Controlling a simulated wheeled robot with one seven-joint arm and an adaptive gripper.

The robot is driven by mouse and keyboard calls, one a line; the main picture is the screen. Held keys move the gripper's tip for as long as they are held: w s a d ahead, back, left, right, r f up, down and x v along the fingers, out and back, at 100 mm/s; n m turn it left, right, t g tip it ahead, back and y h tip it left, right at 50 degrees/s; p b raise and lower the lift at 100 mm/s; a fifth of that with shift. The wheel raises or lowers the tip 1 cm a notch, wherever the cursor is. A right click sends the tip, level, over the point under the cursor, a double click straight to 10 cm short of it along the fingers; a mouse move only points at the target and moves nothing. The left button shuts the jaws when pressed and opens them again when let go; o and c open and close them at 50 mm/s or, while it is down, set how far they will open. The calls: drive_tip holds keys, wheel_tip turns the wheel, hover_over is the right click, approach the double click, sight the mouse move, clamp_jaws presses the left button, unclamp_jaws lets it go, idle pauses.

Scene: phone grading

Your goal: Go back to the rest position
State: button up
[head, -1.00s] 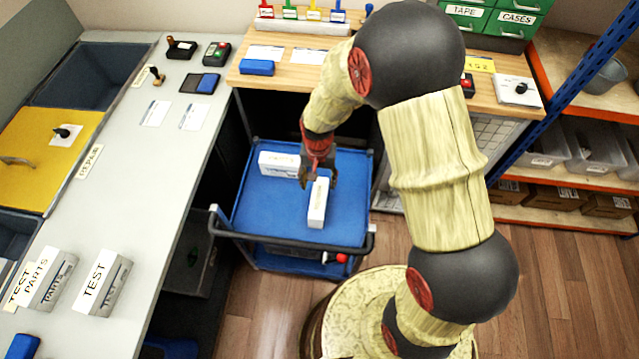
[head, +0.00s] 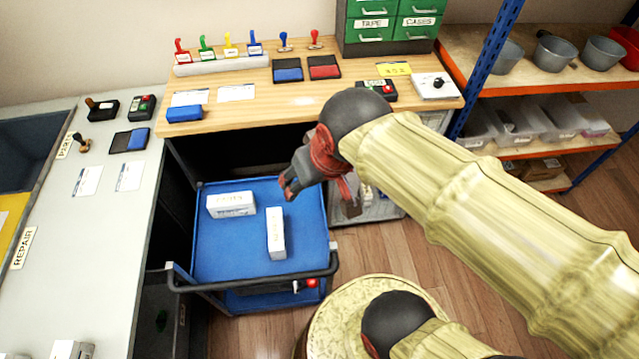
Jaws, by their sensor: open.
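My gripper (head: 287,188) is in the middle of the head view, above the right back part of the blue cart (head: 210,262). Its jaws are apart and nothing shows between them. Two white boxes lie on the cart's top. One white box (head: 231,205) lies at the back left, and the other white box (head: 276,234) lies lengthwise near the middle. My gripper is above and apart from both boxes. My arm reaches in from the right and hides part of the floor and shelves.
A wooden bench (head: 300,106) with stamps and ink pads stands behind the cart. A grey counter (head: 100,230) runs along the left. Shelves with bins (head: 535,125) stand at the back right, beside a blue post (head: 488,65). Some wooden floor (head: 420,262) is clear.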

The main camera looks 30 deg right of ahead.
drive_tip(key=s, duration=0.1)
drive_tip(key=s+r, duration=0.1)
drive_tip(key=s, duration=0.1)
drive_tip(key=shift+s+d+r+t, duration=0.1)
drive_tip(key=shift+d+r+t, duration=0.1)
drive_tip(key=shift+t, duration=0.1)
